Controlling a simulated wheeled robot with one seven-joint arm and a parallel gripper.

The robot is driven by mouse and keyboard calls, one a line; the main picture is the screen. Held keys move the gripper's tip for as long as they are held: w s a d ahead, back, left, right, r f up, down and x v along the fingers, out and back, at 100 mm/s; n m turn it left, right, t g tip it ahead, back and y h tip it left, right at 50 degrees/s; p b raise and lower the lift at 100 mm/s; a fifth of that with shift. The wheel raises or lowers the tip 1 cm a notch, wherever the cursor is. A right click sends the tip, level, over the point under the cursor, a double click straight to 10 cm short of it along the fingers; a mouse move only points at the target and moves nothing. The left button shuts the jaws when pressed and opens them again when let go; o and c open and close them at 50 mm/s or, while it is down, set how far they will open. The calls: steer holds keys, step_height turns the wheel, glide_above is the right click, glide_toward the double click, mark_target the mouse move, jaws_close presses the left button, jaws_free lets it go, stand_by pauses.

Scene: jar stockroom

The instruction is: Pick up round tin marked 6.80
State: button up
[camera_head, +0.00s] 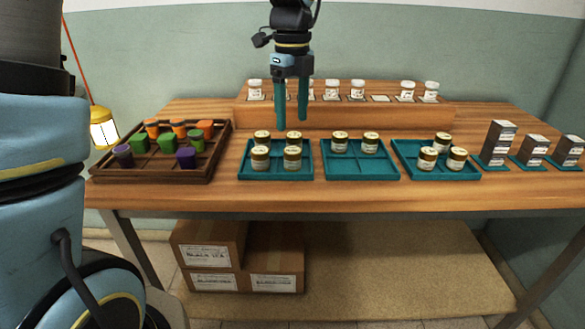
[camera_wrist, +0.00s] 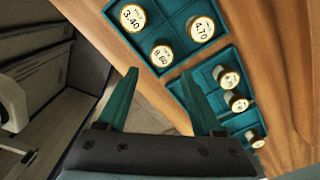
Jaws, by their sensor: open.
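In the wrist view a round tin (camera_wrist: 161,55) with a pale lid and gold rim has a label that seems to read 6.80, though it is small. It sits in a teal tray (camera_wrist: 150,32) with tins marked 3.40 (camera_wrist: 132,18) and 4.70 (camera_wrist: 202,29). My gripper (camera_head: 291,122) is open and empty, pointing down above the table behind the left teal tray in the head view. In the wrist view my gripper (camera_wrist: 159,75) has its fingertips apart, with the tin just beyond them. Lid numbers cannot be read in the head view.
The wooden table (camera_head: 330,200) also bears a middle tray (camera_head: 362,174), a right tray (camera_head: 410,172), a brown crate (camera_head: 115,180) of coloured items and grey box stacks (camera_head: 497,145). A raised shelf (camera_head: 350,116) with white jars stands behind. Cardboard boxes (camera_head: 275,265) lie below.

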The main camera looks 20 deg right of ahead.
mark_target(293, 150)
step_height(293, 150, down, 5)
steer(key=shift+f, duration=0.1)
steer(key=shift+w+d+f+p, duration=0.1)
steer(key=shift+f+p, duration=0.3)
steer(key=shift+f, duration=0.95)
steer(key=shift+w+f+p, duration=0.1)
steer(key=shift+f+p, duration=0.25)
steer(key=shift+f, duration=0.95)
steer(key=shift+c, duration=0.4)
jaws_close()
